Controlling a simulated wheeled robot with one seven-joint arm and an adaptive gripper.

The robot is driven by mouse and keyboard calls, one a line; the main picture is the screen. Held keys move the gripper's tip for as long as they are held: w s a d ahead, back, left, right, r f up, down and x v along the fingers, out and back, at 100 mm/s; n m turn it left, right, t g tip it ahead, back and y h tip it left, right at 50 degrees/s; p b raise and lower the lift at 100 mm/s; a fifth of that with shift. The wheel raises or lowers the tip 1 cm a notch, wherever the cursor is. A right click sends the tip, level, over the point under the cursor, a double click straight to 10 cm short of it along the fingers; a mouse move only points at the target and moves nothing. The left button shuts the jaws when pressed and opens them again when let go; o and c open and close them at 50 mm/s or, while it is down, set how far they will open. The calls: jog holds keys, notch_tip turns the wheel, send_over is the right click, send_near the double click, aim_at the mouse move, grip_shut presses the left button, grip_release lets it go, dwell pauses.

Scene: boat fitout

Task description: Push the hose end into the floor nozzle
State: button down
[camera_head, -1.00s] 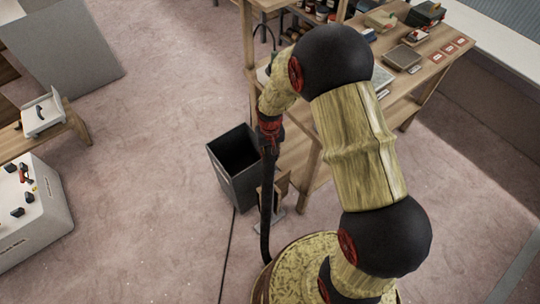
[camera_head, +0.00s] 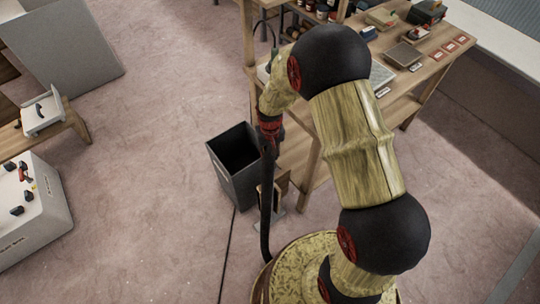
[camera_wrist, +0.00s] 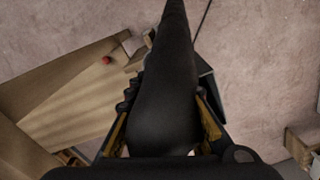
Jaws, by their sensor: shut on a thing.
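A black hose (camera_head: 266,205) hangs from my gripper (camera_head: 268,148) down towards my base in the head view. In the wrist view the thick, dark hose (camera_wrist: 168,75) runs up the middle of the picture, narrowing away from me. My gripper (camera_wrist: 165,128) is shut on it, with one finger on each side. The hose's end is hidden between the fingers and by the hose itself. I cannot make out the floor nozzle in either view.
A dark open bin (camera_head: 230,185) stands close to the left of the hose. A wooden workbench (camera_head: 440,62) with boxes and trays stands behind my arm at right. A white machine box (camera_head: 35,220) stands at lower left. The carpet between is mostly clear.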

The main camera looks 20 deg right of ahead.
jog(key=shift+s+f, duration=0.35)
jog(key=c, duration=2)
grip_release()
jog(key=o, duration=0.5)
jog(key=shift+w+r, duration=0.1)
jog(key=shift+w, duration=0.15)
jog(key=shift+o, duration=0.2)
jog(key=shift+r, duration=0.15)
jog(key=shift+w+r, duration=0.1)
jog(key=shift+r, duration=0.25)
notch_tip(320, 180, up, 11)
jog(key=shift+r, duration=0.1)
